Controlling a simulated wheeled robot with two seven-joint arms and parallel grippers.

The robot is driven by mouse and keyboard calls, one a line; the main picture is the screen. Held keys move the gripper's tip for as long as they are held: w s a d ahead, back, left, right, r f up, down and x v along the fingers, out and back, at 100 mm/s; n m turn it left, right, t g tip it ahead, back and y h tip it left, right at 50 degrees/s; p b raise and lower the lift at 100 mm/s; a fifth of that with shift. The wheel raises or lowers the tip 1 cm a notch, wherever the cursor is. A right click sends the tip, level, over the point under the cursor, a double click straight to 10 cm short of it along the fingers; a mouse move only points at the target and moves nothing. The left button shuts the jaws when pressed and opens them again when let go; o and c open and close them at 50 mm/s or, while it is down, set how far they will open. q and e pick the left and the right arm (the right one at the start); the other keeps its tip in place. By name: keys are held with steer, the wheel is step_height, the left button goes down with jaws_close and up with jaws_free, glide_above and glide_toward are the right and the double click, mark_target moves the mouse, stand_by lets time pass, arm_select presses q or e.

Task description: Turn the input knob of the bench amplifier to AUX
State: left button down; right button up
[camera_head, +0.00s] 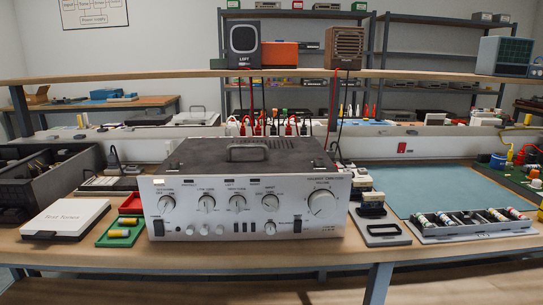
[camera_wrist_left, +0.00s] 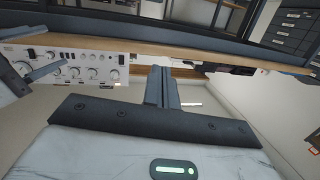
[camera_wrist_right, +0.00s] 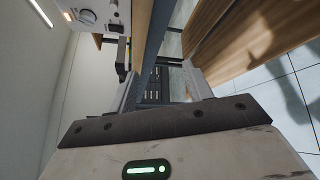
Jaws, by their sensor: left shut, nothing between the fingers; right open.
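The bench amplifier (camera_head: 250,240) stands upright on the bench, its silver front facing me, with a dark top and a handle. A knob right of centre (camera_head: 270,202) has a label that seems to read INPUT; its setting is too small to read. The larger volume knob (camera_head: 322,203) sits to its right. The amplifier front also shows in the left wrist view (camera_wrist_left: 82,58) and a corner of it in the right wrist view (camera_wrist_right: 112,14). My left gripper (camera_wrist_left: 162,72) is shut and empty, apart from the amplifier. My right gripper (camera_wrist_right: 163,75) is open and empty. Neither shows in the head view.
A white box (camera_head: 66,218) and a green tray (camera_head: 120,232) with yellow parts lie left of the amplifier. A grey tray (camera_head: 470,229) of cylinders and a teal mat (camera_head: 430,180) lie right. A shelf with two speakers (camera_head: 243,45) (camera_head: 344,47) runs behind.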

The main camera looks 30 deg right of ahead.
steer(key=s+d+r+n+h+p, duration=0.25)
steer(key=d+r+h+p, duration=0.2)
steer(key=r+p, duration=0.25)
steer(key=n+g+h+p, duration=0.1)
steer(key=n+h+p, duration=0.2)
steer(key=h+p, duration=0.35)
glide_toward(271, 209)
steer(key=shift+y, duration=0.6)
steer(key=x, duration=0.3)
steer(key=p+x, duration=0.1)
steer(key=x, duration=0.4)
steer(key=shift+w+d+r+p, duration=0.15)
steer(key=shift+d+r+p, duration=0.2)
steer(key=shift+d, duration=0.05)
arm_select(q)
steer(key=s+a+n+g+y, duration=0.2)
steer(key=s+g, duration=0.3)
steer(key=s, duration=0.3)
steer(key=shift+s+a+r+y, duration=0.2)
steer(key=shift+s+a+y, duration=0.15)
steer(key=shift+a+y, duration=0.4)
steer(key=shift+a, duration=0.15)
arm_select(e)
steer(key=c, duration=1)
